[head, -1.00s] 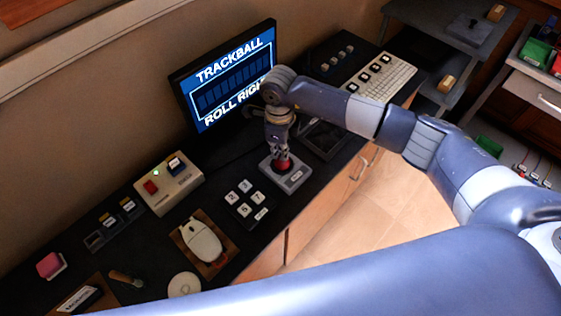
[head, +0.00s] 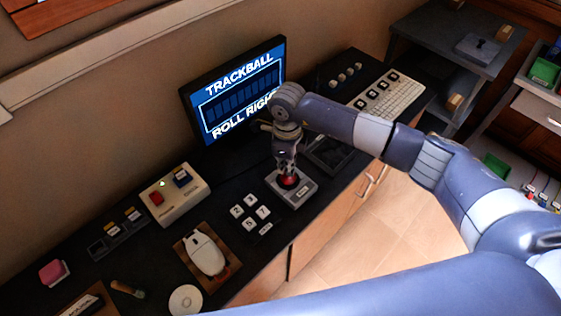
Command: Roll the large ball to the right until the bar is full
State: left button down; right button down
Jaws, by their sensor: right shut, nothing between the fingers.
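The large ball (head: 289,181) is red and sits in a grey trackball box (head: 300,194) on the black counter. My right gripper (head: 287,171) points down from above, shut and empty, with its fingertips at the top of the ball. The gripper hides part of the ball, and I cannot tell whether it presses on it. The screen (head: 236,92) behind reads "TRACKBALL" and "ROLL RIGHT", with a bar (head: 240,97) of dark segments between the words; none looks lit. My left gripper is not in view.
Left of the trackball are white keys (head: 250,211), a white mouse (head: 206,254) on a brown pad and a beige switch box (head: 174,194). A dark tray (head: 327,152) lies to the right, partly behind my arm. A keyboard (head: 398,96) stands further right.

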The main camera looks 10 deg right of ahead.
jog(key=shift+d+f+b, duration=0.1)
jog(key=shift+f+b, duration=0.9)
jog(key=shift+b, duration=0.05)
dwell(1.0)
jog(key=shift+w+d+b, duration=0.6)
jog(key=shift+d+b, duration=0.25)
jog(key=shift+b, duration=0.3)
jog(key=shift+r, duration=0.1)
dwell(0.5)
jog(key=shift+r+p, duration=0.3)
jog(key=shift+r, duration=0.35)
jog(key=shift+a, duration=0.1)
jog(key=shift+s+a, duration=0.6)
jog(key=shift+a, duration=0.25)
jog(key=shift+f+b, duration=0.6)
jog(key=shift+f, duration=0.1)
jog(key=shift+w+d+f+b, duration=0.1)
jog(key=shift+w+d+b, duration=0.3)
jog(key=shift+d+b, duration=0.4)
dwell(0.4)
